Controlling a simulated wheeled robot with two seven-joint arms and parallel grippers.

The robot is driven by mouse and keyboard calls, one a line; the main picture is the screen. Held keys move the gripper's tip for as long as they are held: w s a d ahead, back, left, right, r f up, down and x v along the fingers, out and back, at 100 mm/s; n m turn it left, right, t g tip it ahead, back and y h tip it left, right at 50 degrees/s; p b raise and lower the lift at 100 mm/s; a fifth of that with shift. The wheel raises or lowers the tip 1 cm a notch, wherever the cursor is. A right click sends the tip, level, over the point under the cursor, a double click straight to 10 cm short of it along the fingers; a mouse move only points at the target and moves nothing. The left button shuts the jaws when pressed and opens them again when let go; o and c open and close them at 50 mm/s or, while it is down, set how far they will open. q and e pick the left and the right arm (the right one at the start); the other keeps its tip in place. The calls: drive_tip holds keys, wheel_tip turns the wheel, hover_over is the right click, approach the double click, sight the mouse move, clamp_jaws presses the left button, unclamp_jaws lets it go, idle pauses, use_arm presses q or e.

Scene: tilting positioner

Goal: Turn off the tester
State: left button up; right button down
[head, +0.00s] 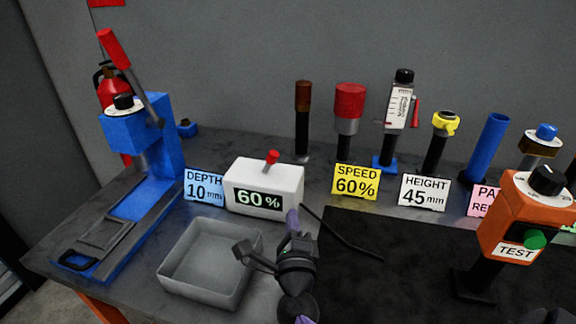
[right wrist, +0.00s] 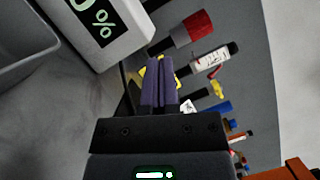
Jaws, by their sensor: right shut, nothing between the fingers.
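The tester is an orange box (head: 508,222) on a black post at the right of the head view. It has a black knob (head: 547,180) on top, a green button (head: 534,239) and a white TEST label (head: 515,252) on its front. My right gripper (head: 292,217) is at the lower right corner of a white control box, well to the left of the tester. Its purple fingers are shut and empty, also in the right wrist view (right wrist: 160,68). In that view, only an orange edge shows at the bottom right. My left gripper is not in view.
The white box (head: 264,179) has a red lever and reads 60%. A grey tray (head: 168,277) stands left of my right gripper, and a blue press (head: 164,164) beyond it. Label cards and upright tools line the back. The black mat (head: 410,265) is largely clear.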

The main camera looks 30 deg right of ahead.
sight(292, 186)
drive_tip(key=shift+d+m, duration=0.1)
drive_tip(key=shift+m, duration=0.2)
drive_tip(key=b+x, duration=0.1)
drive_tip(key=x, duration=0.8)
drive_tip(key=shift+d+f, duration=0.1)
drive_tip(key=shift+d, duration=0.1)
drive_tip(key=w, duration=0.1)
drive_tip(key=w+r, duration=0.1)
drive_tip(key=w, duration=0.1)
drive_tip(key=shift+w+a+r+b, duration=0.15)
drive_tip(key=shift+w+r+b, duration=0.1)
drive_tip(key=shift+b, duration=0.1)
drive_tip(key=shift+w+r, duration=0.1)
drive_tip(key=shift+w, duration=0.3)
